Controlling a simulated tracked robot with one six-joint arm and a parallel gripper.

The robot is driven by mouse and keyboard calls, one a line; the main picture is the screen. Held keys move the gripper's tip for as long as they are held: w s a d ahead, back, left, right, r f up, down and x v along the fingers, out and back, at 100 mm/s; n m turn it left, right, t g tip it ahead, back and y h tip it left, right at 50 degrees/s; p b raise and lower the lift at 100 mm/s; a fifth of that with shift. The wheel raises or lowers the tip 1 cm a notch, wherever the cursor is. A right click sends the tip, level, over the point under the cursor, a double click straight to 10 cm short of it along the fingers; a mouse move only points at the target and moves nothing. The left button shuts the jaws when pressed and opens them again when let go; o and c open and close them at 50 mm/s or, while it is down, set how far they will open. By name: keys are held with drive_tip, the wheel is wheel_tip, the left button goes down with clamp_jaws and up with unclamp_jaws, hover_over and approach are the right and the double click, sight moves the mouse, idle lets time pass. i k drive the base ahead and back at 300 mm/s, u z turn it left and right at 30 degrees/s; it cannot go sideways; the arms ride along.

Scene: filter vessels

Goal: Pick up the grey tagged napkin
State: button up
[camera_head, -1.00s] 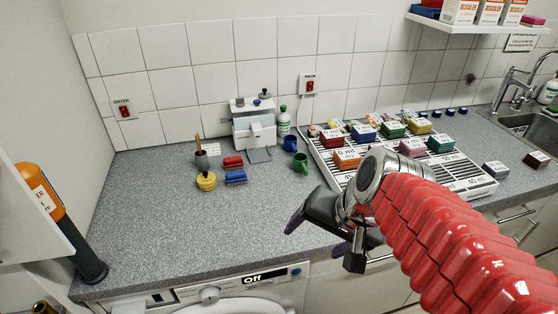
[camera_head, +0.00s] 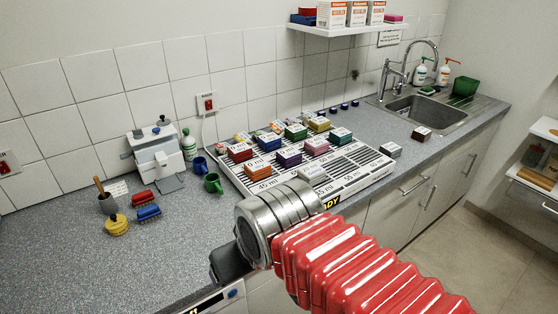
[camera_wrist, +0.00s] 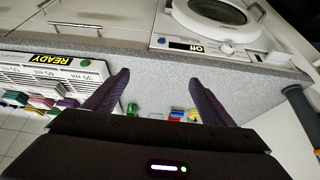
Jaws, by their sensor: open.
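A small grey block with a pale tag on top, which looks like the grey tagged napkin (camera_head: 390,150), lies on the counter just right of the striped rack in the head view. I cannot make it out in the wrist view. My gripper (camera_wrist: 158,92) is open and empty in the wrist view, its two dark fingers spread above the counter edge.
The striped rack (camera_head: 350,183) holds several coloured tagged bundles. A dark brown tagged block (camera_head: 421,134) lies beyond the grey one, near the sink (camera_head: 432,112). Green (camera_head: 213,183) and blue mugs (camera_head: 199,165) stand left of the rack.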

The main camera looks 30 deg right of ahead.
sight(392, 150)
drive_tip(key=z, duration=1.8)
